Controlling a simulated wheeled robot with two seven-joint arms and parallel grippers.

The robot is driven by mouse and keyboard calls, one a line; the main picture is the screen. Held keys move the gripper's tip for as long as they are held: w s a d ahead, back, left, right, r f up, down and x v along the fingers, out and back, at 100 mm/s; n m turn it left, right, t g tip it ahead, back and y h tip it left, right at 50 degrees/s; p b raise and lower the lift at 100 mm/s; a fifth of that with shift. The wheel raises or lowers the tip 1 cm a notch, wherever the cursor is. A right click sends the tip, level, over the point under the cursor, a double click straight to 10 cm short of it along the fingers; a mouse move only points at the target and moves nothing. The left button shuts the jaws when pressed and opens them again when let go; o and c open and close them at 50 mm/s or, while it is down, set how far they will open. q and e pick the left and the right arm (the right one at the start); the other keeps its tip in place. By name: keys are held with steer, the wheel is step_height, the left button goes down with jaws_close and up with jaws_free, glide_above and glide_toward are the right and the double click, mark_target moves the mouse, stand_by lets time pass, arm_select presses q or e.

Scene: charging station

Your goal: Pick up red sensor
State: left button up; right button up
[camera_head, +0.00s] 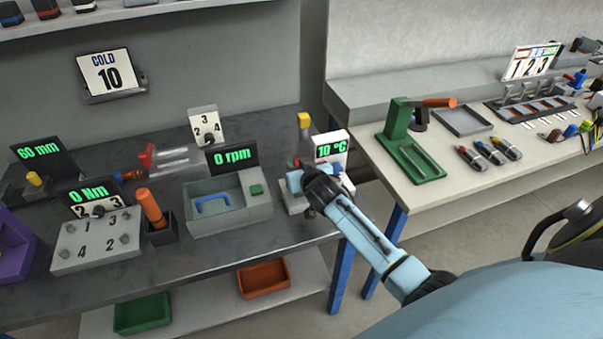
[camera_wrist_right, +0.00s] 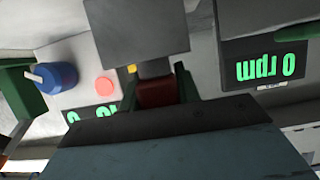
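My right gripper (camera_head: 300,181) is low over the back table, in front of the "10 °C" station (camera_head: 331,148). In the right wrist view, a dark red block (camera_wrist_right: 157,93) sits between the two green-edged fingers of my right gripper (camera_wrist_right: 158,85), with a grey part above it. It may be the red sensor. I cannot tell whether both fingers touch it. In the head view, a small red patch (camera_head: 297,163) shows at the gripper, mostly hidden. My left gripper is out of view.
The "0 rpm" display (camera_head: 232,156) and grey box with a blue handle (camera_head: 213,205) stand left of the gripper. A blue knob (camera_wrist_right: 55,76) and red button (camera_wrist_right: 105,87) show close by in the wrist view. A green press (camera_head: 410,140) stands on the right table.

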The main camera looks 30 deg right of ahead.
steer(key=shift+c, duration=1.1)
